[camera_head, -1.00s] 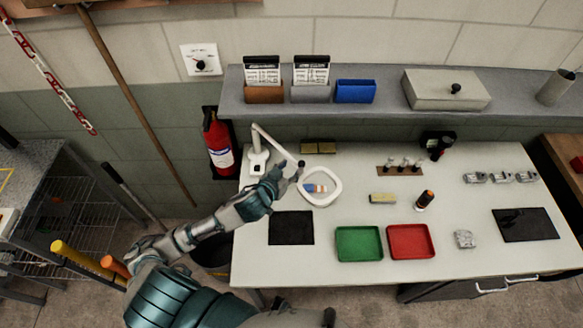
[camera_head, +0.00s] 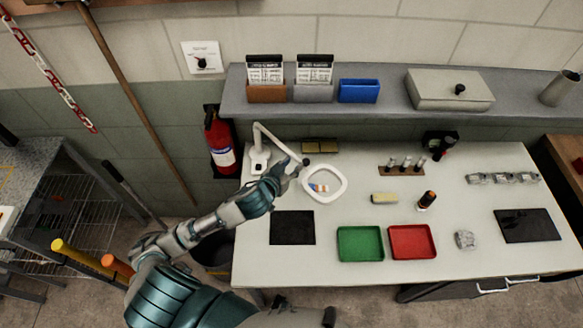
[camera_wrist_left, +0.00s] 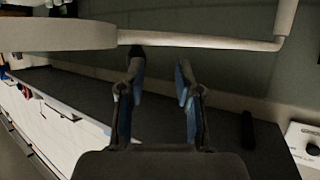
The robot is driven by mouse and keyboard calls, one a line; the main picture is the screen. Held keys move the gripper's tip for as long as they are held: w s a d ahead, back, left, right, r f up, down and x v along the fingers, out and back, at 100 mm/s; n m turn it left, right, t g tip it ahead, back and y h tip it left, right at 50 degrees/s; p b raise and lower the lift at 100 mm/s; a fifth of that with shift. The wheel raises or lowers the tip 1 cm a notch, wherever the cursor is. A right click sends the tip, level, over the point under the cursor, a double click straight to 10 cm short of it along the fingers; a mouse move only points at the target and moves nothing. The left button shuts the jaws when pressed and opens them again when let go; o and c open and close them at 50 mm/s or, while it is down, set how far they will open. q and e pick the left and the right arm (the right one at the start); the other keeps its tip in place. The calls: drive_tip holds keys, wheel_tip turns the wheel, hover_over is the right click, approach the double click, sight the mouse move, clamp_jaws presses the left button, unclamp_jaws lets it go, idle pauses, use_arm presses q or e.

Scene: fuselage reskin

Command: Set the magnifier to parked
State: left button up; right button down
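The magnifier is a white jointed lamp on the left part of the white bench. Its base (camera_head: 258,160) stands near the back edge, and its square ring head (camera_head: 325,184) hangs over the bench, with a small coloured patch seen through it. My left gripper (camera_head: 287,167) is beside the arm, just left of the head. In the left wrist view my left gripper (camera_wrist_left: 160,68) has its two fingers apart with nothing between them. The magnifier's bar (camera_wrist_left: 200,40) crosses just beyond the fingertips; contact cannot be told. My right gripper is not in view.
A black mat (camera_head: 292,228), a green tray (camera_head: 360,244) and a red tray (camera_head: 411,242) lie in front of the magnifier. A grey shelf (camera_head: 390,108) overhangs the bench back. A fire extinguisher (camera_head: 220,145) hangs at the left. The bench around the yellow block (camera_head: 384,198) is mostly clear.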

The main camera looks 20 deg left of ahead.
use_arm(q)
wheel_tip(320, 180, up, 9)
drive_tip(key=d, duration=0.1)
drive_tip(key=shift+d, duration=0.25)
drive_tip(key=shift+w+a+f, duration=0.15)
drive_tip(key=shift+a+f, duration=0.05)
drive_tip(key=shift+a, duration=0.4)
drive_tip(key=c, duration=0.6)
drive_tip(key=a, duration=0.1)
drive_tip(key=a+m+t, duration=0.1)
drive_tip(key=a+f, duration=0.1)
drive_tip(key=shift+w+m+t, duration=0.4)
clamp_jaws()
drive_tip(key=s+a+f+m+g+h+b, duration=0.1)
drive_tip(key=s+f+m+h, duration=0.4)
drive_tip(key=m, duration=0.6)
drive_tip(key=s+a+f+m+g+h, duration=0.1)
drive_tip(key=s+f+m+h, duration=0.35)
drive_tip(key=m, duration=0.75)
drive_tip(key=r+p+x, duration=0.1)
drive_tip(key=x, duration=1)
drive_tip(key=shift+r+h, duration=0.4)
drive_tip(key=shift+h, duration=0.05)
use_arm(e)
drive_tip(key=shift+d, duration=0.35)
